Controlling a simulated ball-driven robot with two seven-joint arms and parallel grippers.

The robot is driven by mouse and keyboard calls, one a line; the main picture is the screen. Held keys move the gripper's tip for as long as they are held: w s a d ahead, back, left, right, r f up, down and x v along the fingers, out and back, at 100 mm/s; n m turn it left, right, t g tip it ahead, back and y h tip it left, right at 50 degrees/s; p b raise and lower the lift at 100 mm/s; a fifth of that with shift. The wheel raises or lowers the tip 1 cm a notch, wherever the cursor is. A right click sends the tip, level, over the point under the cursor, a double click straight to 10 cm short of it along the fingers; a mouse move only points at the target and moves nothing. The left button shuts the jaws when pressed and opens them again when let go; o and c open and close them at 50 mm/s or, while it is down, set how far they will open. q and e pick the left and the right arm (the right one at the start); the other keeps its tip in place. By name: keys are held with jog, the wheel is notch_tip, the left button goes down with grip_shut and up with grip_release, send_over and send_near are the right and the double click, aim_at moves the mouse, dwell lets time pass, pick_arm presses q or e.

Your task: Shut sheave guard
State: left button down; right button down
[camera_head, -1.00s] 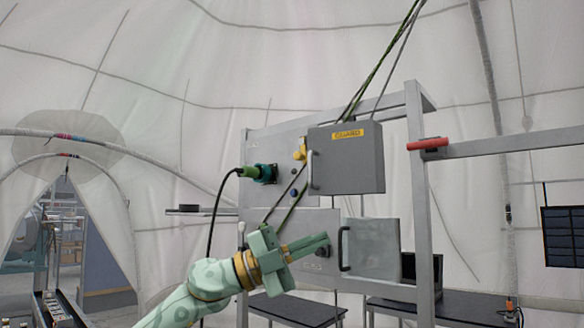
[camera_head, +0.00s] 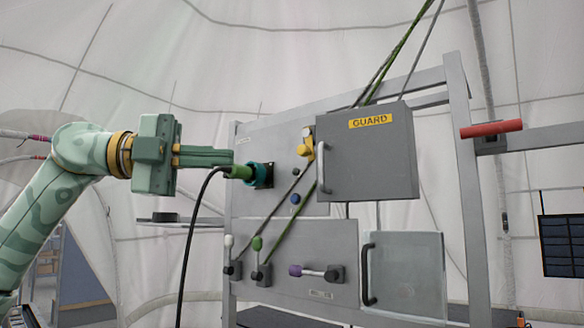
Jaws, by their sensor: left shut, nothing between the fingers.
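My right gripper is out of view.
Green and dark ropes (camera_head: 388,65) run down behind the guard. A yellow part (camera_head: 307,142) sits by its left edge. A red bar (camera_head: 491,129) sticks out at right.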

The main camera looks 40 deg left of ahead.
pick_arm(q)
jog(key=w+a+p+x, duration=0.1)
jog(key=p+x, duration=0.5)
jog(key=x, duration=0.6)
jog(key=shift+w+a+p, duration=0.2)
jog(key=shift+w+p, duration=0.15)
jog(key=shift+p, duration=0.05)
jog(key=shift+r, duration=0.1)
